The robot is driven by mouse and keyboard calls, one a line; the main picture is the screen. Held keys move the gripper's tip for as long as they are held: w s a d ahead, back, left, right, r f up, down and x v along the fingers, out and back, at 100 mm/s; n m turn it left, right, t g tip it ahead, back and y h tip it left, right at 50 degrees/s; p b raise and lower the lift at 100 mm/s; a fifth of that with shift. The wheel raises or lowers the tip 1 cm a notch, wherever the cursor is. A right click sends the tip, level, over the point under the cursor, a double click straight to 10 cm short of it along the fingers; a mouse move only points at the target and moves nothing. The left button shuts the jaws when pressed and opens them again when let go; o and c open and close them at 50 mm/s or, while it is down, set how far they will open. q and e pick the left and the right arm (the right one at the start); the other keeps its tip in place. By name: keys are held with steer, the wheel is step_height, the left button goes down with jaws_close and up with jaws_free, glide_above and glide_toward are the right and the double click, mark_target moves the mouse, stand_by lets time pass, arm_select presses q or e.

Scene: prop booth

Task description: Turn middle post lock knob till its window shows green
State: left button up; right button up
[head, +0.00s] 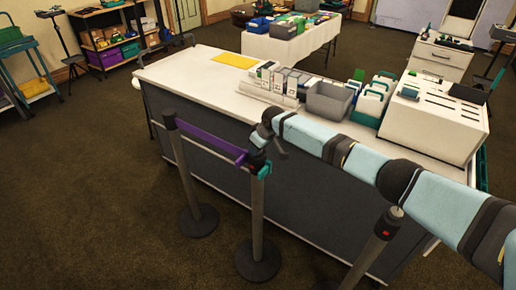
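Three grey belt posts stand in front of the counter. The middle post (257,220) stands upright on a round dark base, with a teal piece at its head. Its lock knob is mostly hidden by my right gripper (259,160), which is at the post's head. A small dark red patch shows there, too small to read as the window. I cannot tell whether the fingers are open or closed on the knob. A purple belt (212,143) runs from the left post (182,175) to the middle post. The right post (367,250) has a red mark near its top. My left gripper is out of view.
The long white-topped counter (190,67) behind the posts carries a yellow sheet (234,60), white boxes, a grey bin (329,101) and a white slotted box (434,120). Shelves (113,40) and a table stand farther back. Carpet at left is clear.

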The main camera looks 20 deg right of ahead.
steer(key=n+b, duration=0.1)
steer(key=n, duration=0.1)
steer(key=n+g+y+b, duration=0.1)
steer(key=n+b, duration=0.1)
steer(key=shift+f+n, duration=0.2)
steer(key=shift+n, duration=0.1)
steer(key=n+g+y+b, duration=0.1)
steer(key=n+b, duration=0.2)
steer(key=n, duration=0.1)
steer(key=shift+w+r, duration=0.1)
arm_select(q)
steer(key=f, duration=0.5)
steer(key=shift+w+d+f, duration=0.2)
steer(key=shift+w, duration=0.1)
arm_select(e)
steer(key=shift+d+r+n+g, duration=0.1)
steer(key=shift+n+g, duration=0.3)
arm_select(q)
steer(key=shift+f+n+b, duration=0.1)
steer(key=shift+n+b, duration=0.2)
arm_select(e)
steer(key=o, duration=0.9)
steer(key=shift+r, duration=0.15)
steer(key=v, duration=1.3)
steer(key=shift+d+r, duration=0.15)
steer(key=shift+r, duration=0.15)
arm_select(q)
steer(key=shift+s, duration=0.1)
arm_select(e)
steer(key=shift+f, duration=0.1)
